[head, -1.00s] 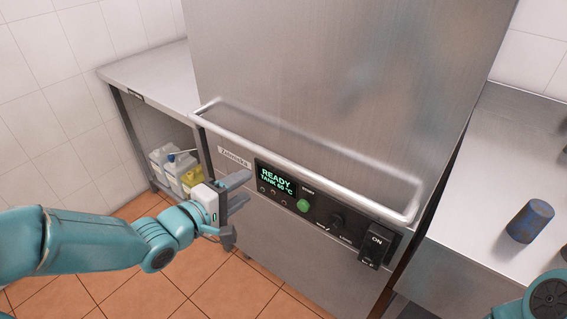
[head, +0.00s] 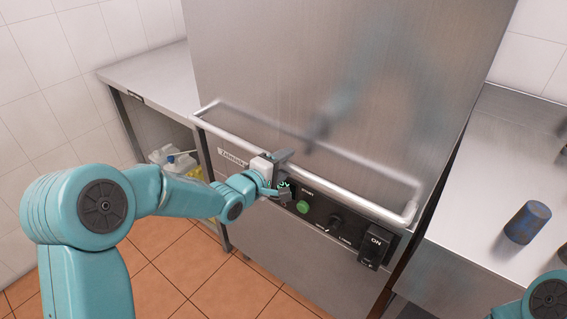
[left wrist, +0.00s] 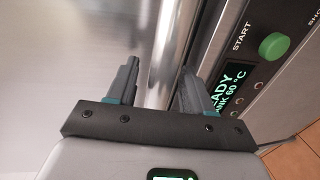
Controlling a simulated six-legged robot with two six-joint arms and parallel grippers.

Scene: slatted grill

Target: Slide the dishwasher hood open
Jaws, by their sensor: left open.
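The dishwasher hood (head: 300,60) is a large brushed-steel box front, and it is down. A long steel bar handle (head: 345,187) runs across its lower front, just above the control panel (head: 333,222). My left gripper (head: 286,172) is at the handle, left of its middle, in front of the display. In the left wrist view the open fingers (left wrist: 160,88) stand on either side of the handle bar (left wrist: 168,50), with a gap showing beside the bar. Whether either finger touches the bar is unclear. My right gripper is out of view; only a piece of my right arm shows at the lower right.
A steel side table (head: 150,80) stands left, with plastic jugs (head: 178,160) beneath it. A steel counter (head: 480,200) on the right carries a blue cylinder (head: 528,222). A green start button (head: 303,207) and an ON switch (head: 375,247) sit below the handle.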

